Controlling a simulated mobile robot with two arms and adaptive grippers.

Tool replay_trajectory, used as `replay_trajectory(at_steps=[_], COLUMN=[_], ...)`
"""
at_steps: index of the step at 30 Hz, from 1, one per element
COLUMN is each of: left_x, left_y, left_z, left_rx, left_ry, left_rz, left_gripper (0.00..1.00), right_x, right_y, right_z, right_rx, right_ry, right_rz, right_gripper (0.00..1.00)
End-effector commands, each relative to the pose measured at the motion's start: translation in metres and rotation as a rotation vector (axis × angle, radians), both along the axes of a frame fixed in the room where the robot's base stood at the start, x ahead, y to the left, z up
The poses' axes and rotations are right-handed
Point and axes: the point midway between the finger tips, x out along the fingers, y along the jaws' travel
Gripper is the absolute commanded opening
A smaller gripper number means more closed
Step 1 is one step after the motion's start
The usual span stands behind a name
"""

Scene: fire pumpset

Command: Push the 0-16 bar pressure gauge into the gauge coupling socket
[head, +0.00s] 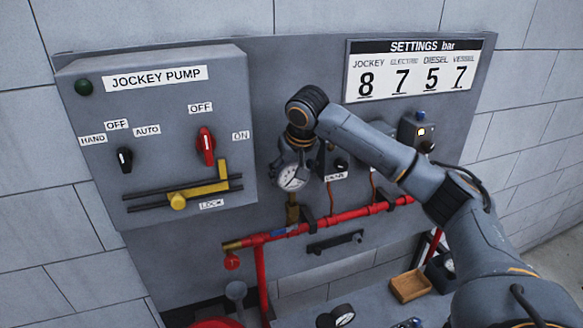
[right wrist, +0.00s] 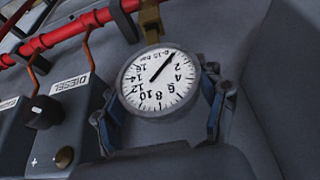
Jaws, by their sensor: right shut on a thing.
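The 0-16 bar pressure gauge (head: 292,178) has a round white dial and a grey rim. My right gripper (head: 297,158) is shut on it, with a finger on each side of the rim in the right wrist view (right wrist: 160,90). The gauge dial (right wrist: 158,82) appears upside down there, facing the camera. The brass gauge coupling socket (head: 292,213) stands on the red pipe directly below the gauge in the head view. It also shows at the gauge's rim in the right wrist view (right wrist: 151,22). The gauge's stem is hidden, so I cannot tell whether it is in the socket. My left gripper is out of view.
The red pipe (head: 340,216) runs along the grey back panel. The jockey pump box (head: 160,130) stands out to the left. Small control boxes (right wrist: 70,120) sit close beside the gripper. A shelf below holds a wooden tray (head: 410,287) and another gauge (head: 343,314).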

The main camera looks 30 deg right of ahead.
Motion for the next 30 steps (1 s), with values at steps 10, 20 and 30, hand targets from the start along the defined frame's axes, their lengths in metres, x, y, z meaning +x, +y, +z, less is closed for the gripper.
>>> replay_trajectory(at_steps=[10,20,30], left_x=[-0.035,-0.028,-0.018], left_y=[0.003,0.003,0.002], left_z=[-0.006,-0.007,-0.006], left_rx=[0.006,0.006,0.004], left_ry=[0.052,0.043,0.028], left_rz=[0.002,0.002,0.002], left_gripper=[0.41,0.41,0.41], right_x=[0.0,0.001,0.001], right_y=[0.0,0.0,0.0], right_z=[-0.024,-0.034,-0.035], right_rx=[0.001,0.001,0.0], right_ry=[-0.001,-0.001,-0.002], right_rz=[-0.001,0.0,0.0], right_gripper=[0.31,0.31,0.31])
